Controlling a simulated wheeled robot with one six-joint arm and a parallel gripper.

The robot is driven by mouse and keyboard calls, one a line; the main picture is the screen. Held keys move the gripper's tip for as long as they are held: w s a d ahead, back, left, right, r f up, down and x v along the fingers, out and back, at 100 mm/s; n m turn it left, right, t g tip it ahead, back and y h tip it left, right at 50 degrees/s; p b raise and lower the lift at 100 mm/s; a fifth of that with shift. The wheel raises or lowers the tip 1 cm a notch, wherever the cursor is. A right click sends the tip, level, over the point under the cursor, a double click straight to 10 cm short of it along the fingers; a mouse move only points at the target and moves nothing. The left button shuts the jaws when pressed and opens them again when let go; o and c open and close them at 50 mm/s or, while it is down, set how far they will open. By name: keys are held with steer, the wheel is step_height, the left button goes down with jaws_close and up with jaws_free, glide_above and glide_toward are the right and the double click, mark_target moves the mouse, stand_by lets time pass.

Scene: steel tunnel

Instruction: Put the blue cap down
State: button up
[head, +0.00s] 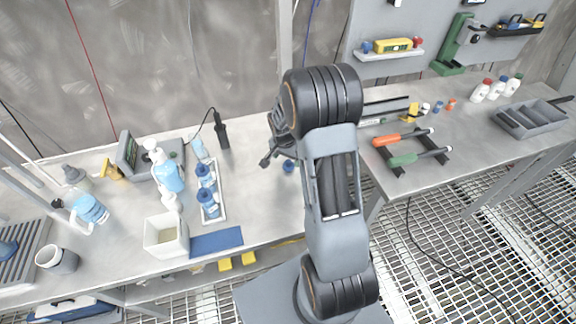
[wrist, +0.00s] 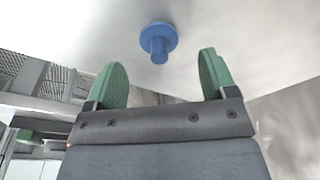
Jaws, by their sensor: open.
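The blue cap (wrist: 158,38) lies on the steel table in the wrist view, ahead of my gripper (wrist: 162,80) and between the lines of its fingers. It has a wide round flange and a narrower stub. My gripper is open, with its two green-padded fingers apart and nothing between them. The head view shows the cap (head: 289,166) small on the table, just right of my gripper (head: 268,160) and partly beside my arm. The cap and the fingers appear apart.
A white tray (head: 222,214) with blue-topped bottles stands left of my gripper, near a blue mat (head: 216,242) and a white bin (head: 166,236). A black handheld tool (head: 222,134) stands behind. The table between tray and gripper is clear.

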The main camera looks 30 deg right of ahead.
mark_target(288, 161)
steer(key=shift+w+d+f+p, duration=0.1)
steer(key=shift+d+f+p, duration=0.1)
steer(key=shift+f, duration=0.9)
steer(key=shift+w+d+f+p, duration=0.1)
steer(key=shift+d+f, duration=0.05)
steer(key=shift+f, duration=0.9)
steer(key=shift+c, duration=0.3)
steer(key=c, duration=1)
steer(key=shift+r, duration=0.15)
